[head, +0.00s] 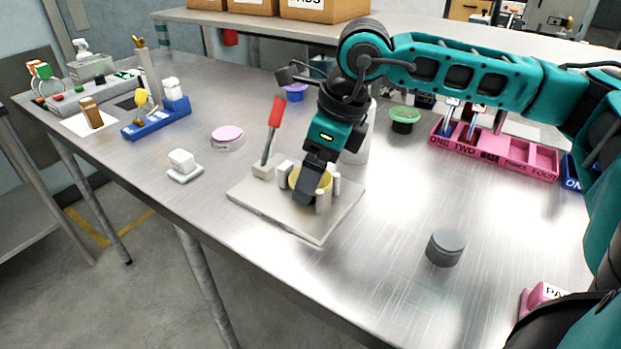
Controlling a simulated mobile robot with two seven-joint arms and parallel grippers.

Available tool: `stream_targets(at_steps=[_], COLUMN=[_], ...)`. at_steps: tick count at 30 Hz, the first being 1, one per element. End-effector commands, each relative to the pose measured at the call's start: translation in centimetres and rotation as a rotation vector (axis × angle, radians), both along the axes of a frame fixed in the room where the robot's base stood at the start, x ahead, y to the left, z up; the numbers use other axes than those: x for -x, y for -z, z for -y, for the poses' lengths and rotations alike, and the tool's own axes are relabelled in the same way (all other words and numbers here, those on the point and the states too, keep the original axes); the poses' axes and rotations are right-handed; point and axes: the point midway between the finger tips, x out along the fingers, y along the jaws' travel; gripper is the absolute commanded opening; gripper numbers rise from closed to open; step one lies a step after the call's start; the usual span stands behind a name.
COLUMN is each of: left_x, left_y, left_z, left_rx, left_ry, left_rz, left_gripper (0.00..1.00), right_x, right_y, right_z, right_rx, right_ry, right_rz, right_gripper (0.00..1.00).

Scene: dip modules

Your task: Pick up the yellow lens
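The yellow lens (326,183) is a round yellow piece between the pale posts of a light grey fixture plate (270,207) on the metal table. My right gripper (308,192) comes down from above onto it, and its dark finger covers the middle of the lens. Yellow shows on both sides of that finger. The second finger is hidden, so I cannot tell whether the gripper is closed on the lens. My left gripper is not in view.
A red-handled lever clamp (275,112) stands on the fixture. A grey cylinder (445,248) is at right front, a pink disc (227,137) at left, a white part (184,165) nearby. A pink compartment tray (500,152) and green-topped piece (405,117) stand behind. The front table is mostly clear.

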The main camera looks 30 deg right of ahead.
Motion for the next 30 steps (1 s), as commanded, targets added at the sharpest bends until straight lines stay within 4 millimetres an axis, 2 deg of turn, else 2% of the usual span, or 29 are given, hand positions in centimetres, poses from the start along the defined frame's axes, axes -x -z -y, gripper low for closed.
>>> stream_targets(at_steps=[2,19,30], left_x=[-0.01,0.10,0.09], left_y=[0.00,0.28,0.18], left_z=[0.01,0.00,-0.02], left_rx=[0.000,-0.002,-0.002], left_ry=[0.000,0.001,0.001], left_rz=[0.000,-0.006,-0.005], left_gripper=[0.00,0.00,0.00], right_x=[0.01,0.02,-0.03], right_y=[-0.02,-0.05,-0.75], right_z=[0.00,-0.01,-0.01], right_rx=[0.000,0.001,-0.001], right_ry=[0.000,-0.001,0.000], right_rz=[0.000,-0.001,0.001], right_gripper=[0.98,0.44,0.44])
